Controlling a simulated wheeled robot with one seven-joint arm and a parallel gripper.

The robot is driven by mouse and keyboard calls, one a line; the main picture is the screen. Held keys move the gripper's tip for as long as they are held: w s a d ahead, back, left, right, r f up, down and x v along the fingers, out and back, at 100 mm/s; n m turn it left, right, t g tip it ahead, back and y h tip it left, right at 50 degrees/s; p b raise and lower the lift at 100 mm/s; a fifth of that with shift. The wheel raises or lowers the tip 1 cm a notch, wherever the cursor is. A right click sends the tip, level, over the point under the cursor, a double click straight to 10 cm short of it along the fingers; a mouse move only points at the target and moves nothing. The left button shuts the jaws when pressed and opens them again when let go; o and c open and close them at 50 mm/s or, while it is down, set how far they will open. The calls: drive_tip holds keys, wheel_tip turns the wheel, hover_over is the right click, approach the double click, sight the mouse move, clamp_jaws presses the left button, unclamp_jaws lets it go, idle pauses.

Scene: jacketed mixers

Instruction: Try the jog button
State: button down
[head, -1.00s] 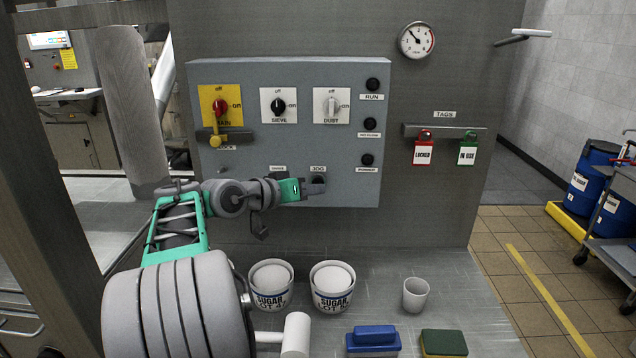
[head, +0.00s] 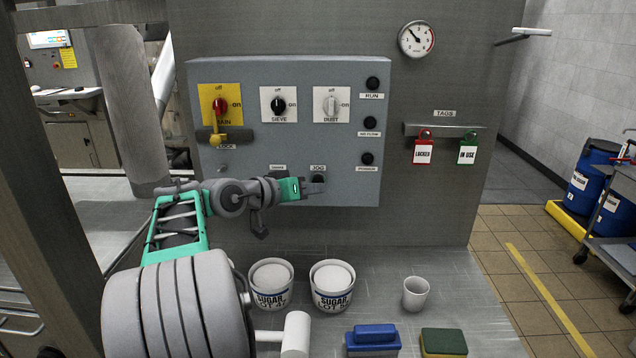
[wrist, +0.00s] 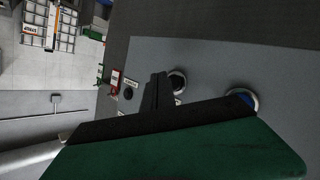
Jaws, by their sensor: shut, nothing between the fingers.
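The grey control panel (head: 240,130) stands upright on the steel wall. The jog button (head: 318,178) sits low on it, under the JOG label, and is dark and partly hidden by my gripper (head: 318,187). My gripper is shut and empty, its fingertips right at the button in the head view. In the wrist view the shut fingers (wrist: 160,82) show beside a dark, metal-ringed button (wrist: 177,84), apparently the jog one. A blue ringed button (wrist: 242,100) is farther right. I cannot tell whether the fingertips touch or press the jog button.
Above are the red main switch (head: 220,105) with a yellow lock part, the sieve switch (head: 279,105) and the dust switch (head: 331,105). Dark lamps run down the panel's right side. Two sugar tubs (head: 271,298), a white cup (head: 416,293) and cleaning blocks (head: 373,338) stand below.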

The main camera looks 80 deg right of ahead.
drive_tip(key=shift+d, duration=0.15)
idle(0.6)
drive_tip(key=shift+d, duration=0.3)
drive_tip(key=shift+w+d+p, duration=0.2)
drive_tip(key=shift+d+p, duration=0.15)
drive_tip(key=shift+d, duration=0.05)
idle(0.6)
drive_tip(key=shift+a, duration=0.1)
drive_tip(key=shift+s+a+b, duration=0.2)
drive_tip(key=shift+a+b, duration=0.3)
drive_tip(key=shift+a, duration=0.25)
drive_tip(key=shift+s+a+b, duration=0.2)
drive_tip(key=shift+a+b, duration=0.2)
drive_tip(key=shift+a, duration=0.4)
drive_tip(key=shift+s+a+b, duration=0.15)
drive_tip(key=shift+a+b, duration=0.2)
drive_tip(key=shift+a, duration=0.45)
drive_tip(key=shift+s+a+b, duration=0.2)
drive_tip(key=shift+a+b, duration=0.2)
drive_tip(key=shift+a, duration=0.4)
